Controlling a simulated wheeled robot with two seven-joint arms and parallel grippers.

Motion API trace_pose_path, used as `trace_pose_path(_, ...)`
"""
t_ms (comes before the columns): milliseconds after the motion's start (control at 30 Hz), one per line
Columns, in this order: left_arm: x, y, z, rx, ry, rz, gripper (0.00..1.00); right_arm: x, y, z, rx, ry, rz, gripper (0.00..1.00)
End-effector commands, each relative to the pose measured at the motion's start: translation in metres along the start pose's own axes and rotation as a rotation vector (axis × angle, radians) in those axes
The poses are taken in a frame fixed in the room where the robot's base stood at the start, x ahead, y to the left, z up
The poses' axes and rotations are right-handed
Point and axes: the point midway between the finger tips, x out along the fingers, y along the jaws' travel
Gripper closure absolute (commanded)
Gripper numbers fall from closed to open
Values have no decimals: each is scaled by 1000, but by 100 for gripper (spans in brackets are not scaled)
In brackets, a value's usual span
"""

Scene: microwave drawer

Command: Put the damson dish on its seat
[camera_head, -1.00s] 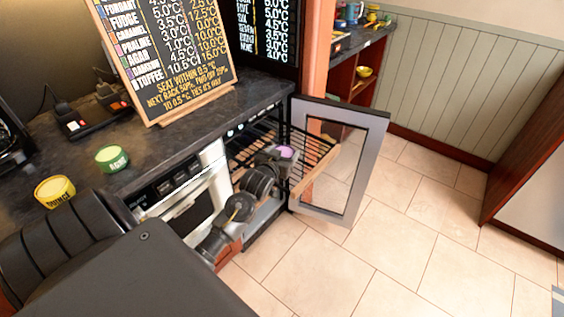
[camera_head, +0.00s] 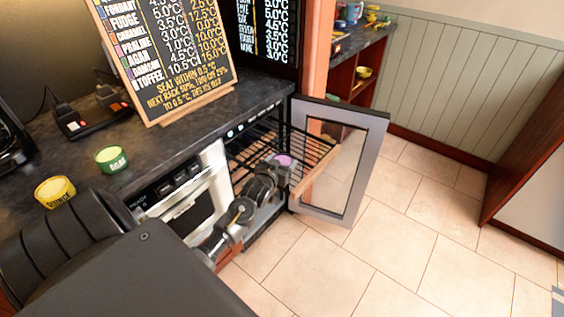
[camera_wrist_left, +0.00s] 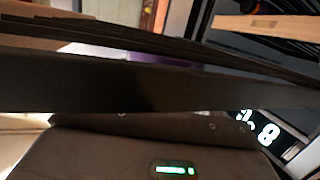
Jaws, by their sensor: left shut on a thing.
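The damson dish (camera_head: 283,159) shows as a small purple top at the end of my left arm in the head view. My left gripper (camera_head: 280,171) is shut on it, in front of the open cabinet and close to the wire rack (camera_head: 262,143) with the wooden front bar. Whether the dish touches the rack cannot be told. In the left wrist view a dark purple patch (camera_wrist_left: 165,48) shows behind a dark bar, and most of the dish is hidden there. The seat cannot be made out. My right gripper is not in view.
The glass door (camera_head: 345,165) stands open to the right of the rack. A yellow tub (camera_head: 55,191) and a green tub (camera_head: 111,159) stand on the dark counter. A chalkboard (camera_head: 165,50) stands behind them. The tiled floor at right is clear.

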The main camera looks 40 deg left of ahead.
Motion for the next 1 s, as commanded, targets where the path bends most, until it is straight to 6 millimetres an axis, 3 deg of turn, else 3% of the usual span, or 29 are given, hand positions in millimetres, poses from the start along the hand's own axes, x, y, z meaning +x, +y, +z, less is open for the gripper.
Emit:
trace_pose_path(33, 0, 0, 2, 0, 1, 0, 63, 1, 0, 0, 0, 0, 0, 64)
trace_pose_path(67, 0, 0, 3, 0, -1, 0, 31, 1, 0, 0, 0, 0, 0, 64)
trace_pose_path(233, 0, 0, 2, 0, -1, 0, 11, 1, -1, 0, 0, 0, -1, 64)
trace_pose_path(567, -1, 0, -3, 0, 1, 0, 11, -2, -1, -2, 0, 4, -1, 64)
trace_pose_path(767, -31, 0, 0, -1, -2, 0, 11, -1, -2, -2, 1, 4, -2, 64)
trace_pose_path(1000, -83, 0, 0, 1, -2, 1, 11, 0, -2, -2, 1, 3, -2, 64)
